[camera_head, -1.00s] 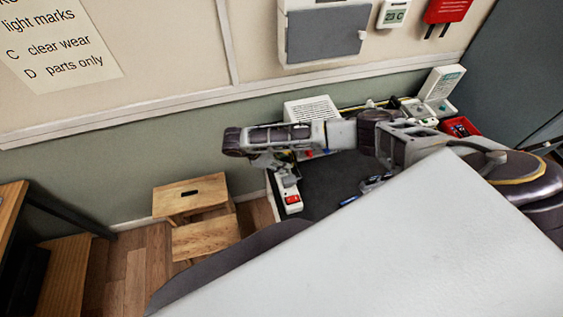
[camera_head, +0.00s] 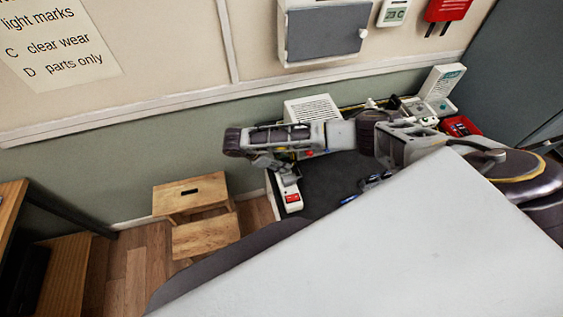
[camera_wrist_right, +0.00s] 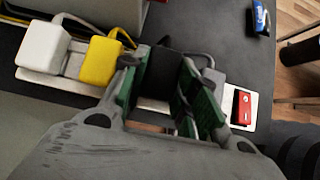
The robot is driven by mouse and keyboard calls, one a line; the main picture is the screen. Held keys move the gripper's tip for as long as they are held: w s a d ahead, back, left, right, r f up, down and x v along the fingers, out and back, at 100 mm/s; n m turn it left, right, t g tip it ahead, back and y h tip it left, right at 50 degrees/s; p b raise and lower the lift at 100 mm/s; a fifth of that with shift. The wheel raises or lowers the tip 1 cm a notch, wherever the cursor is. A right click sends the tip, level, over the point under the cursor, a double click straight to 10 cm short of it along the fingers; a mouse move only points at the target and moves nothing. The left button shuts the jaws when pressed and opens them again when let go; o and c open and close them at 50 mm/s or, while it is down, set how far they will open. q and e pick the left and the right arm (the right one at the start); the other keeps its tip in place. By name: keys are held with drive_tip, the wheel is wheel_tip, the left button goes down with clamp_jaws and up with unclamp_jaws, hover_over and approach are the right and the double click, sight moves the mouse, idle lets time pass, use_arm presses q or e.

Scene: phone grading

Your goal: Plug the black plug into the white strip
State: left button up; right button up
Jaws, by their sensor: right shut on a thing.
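The white strip (camera_wrist_right: 240,108) runs across the wrist view, with a red switch (camera_wrist_right: 243,108) at its right end. In the head view the strip (camera_head: 289,190) lies along the left edge of the dark mat, partly under my right gripper (camera_head: 270,166). In the wrist view my right gripper (camera_wrist_right: 163,88) is shut on the black plug (camera_wrist_right: 164,66), held between its green pads, over the strip. The plug's underside is hidden, so I cannot tell whether it is seated in a socket. My left gripper is not in view.
A white plug (camera_wrist_right: 42,45) and a yellow plug (camera_wrist_right: 100,62) sit on the strip left of the black plug. A grey plug or cable (camera_wrist_right: 212,75) is close on the right. A white vented box (camera_head: 312,107) stands behind. Wooden steps (camera_head: 200,215) stand at left.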

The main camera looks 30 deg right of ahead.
drive_tip(key=shift+s+f, duration=0.1)
drive_tip(key=shift+f, duration=0.2)
drive_tip(key=o, duration=1.2)
drive_tip(key=shift+f, duration=0.1)
drive_tip(key=shift+c, duration=0.2)
drive_tip(key=shift+a+r, duration=0.15)
drive_tip(key=shift+r, duration=0.05)
drive_tip(key=v, duration=0.7)
drive_tip(key=shift+r, duration=0.25)
drive_tip(key=shift+a, duration=0.1)
drive_tip(key=shift+a, duration=0.1)
idle(0.4)
